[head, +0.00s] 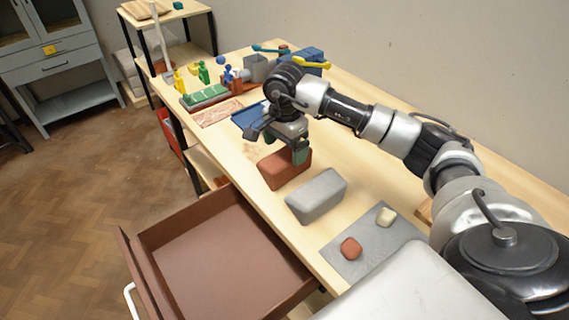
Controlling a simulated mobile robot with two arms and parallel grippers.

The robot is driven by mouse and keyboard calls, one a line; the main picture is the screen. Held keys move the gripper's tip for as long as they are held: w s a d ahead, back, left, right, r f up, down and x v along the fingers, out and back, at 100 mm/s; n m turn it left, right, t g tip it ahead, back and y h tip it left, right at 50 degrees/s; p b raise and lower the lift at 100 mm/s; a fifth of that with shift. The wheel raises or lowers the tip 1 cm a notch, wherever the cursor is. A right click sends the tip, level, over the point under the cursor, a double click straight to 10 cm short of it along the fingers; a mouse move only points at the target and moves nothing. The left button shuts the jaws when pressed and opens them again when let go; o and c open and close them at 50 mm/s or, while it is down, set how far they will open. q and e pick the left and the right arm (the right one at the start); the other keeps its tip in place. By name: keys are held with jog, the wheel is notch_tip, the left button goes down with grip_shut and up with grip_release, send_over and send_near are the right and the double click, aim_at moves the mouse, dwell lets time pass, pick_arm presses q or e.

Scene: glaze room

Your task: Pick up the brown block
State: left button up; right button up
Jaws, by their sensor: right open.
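The brown block (280,172) is a reddish-brown block with rounded edges, lying on the long wooden table near its front edge. My right gripper (282,142) is open, pointing down over the block. One finger reaches out to the left above it. The other finger, with a greenish tip, comes down at the block's right end and hides part of it. I cannot tell whether that finger touches the block. My left gripper is not in view.
A grey block (316,195) lies just right of the brown one. A grey mat (345,263) holds a small reddish piece (350,248) and a cream piece (386,216). An open brown drawer (215,262) juts out below. Colourful figures (204,73) and a grey bin (258,70) stand farther back.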

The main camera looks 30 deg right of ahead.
aim_at(285, 164)
jog(key=shift+s+a+f, duration=0.15)
jog(key=shift+s+f, duration=0.1)
jog(key=shift+f, duration=0.55)
jog(key=f, duration=0.1)
jog(key=f+p, duration=0.1)
jog(key=f, duration=0.1)
jog(key=w+f+p, duration=0.1)
jog(key=f, duration=0.1)
jog(key=shift+d, duration=0.3)
jog(key=shift+f, duration=0.3)
jog(key=shift+c, duration=0.4)
jog(key=c, duration=1.5)
jog(key=shift+r, duration=0.1)
jog(key=shift+c, duration=0.6)
jog(key=shift+w+r, duration=0.1)
jog(key=shift+r, duration=0.05)
